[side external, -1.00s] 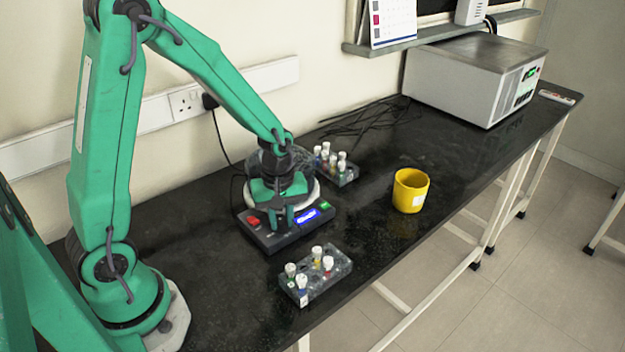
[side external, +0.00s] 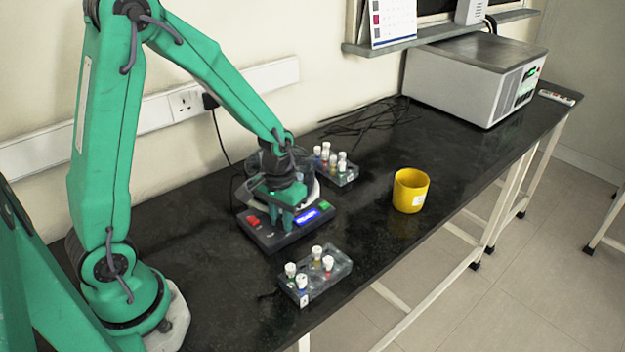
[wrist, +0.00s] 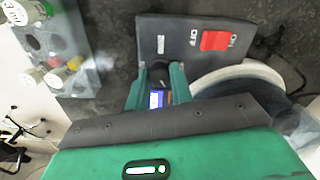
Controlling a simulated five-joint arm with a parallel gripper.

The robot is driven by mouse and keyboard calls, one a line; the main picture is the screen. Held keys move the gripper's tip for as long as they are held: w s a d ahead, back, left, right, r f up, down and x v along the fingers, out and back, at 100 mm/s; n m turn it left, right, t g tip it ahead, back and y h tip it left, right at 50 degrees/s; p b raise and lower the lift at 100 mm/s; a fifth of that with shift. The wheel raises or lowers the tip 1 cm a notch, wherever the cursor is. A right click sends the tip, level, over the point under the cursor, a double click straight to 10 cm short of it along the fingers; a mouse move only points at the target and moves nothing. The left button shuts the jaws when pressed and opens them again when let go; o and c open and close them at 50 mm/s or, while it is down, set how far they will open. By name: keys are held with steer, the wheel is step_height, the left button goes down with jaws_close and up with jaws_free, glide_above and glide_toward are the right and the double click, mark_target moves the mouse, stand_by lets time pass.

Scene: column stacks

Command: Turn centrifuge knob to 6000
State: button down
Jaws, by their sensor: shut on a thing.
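The centrifuge (side external: 262,236) sits on the black bench, with a red switch, a lit blue display (side external: 308,216) and a green button on its front panel. My gripper (side external: 284,222) reaches down onto the panel between the red switch and the display. In the wrist view my gripper (wrist: 158,80) is shut on the dark knob (wrist: 158,72), which is mostly hidden between the fingers. The red switch (wrist: 216,40) shows beside it, with ON and OFF marks. The display digits are too small to read.
A rack of capped tubes (side external: 330,275) stands in front of the centrifuge and another rack (side external: 345,178) behind it. A yellow cup (side external: 410,190) stands to the right. A large grey machine (side external: 465,80) is at the far end. Black cables (side external: 365,120) lie near the wall.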

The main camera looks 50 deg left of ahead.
mark_target(281, 221)
steer(key=m, duration=0.6)
steer(key=shift+r, duration=0.1)
stand_by(0.3)
steer(key=c, duration=1.2)
jaws_free()
steer(key=shift+c, duration=0.2)
steer(key=shift+r, duration=3.85)
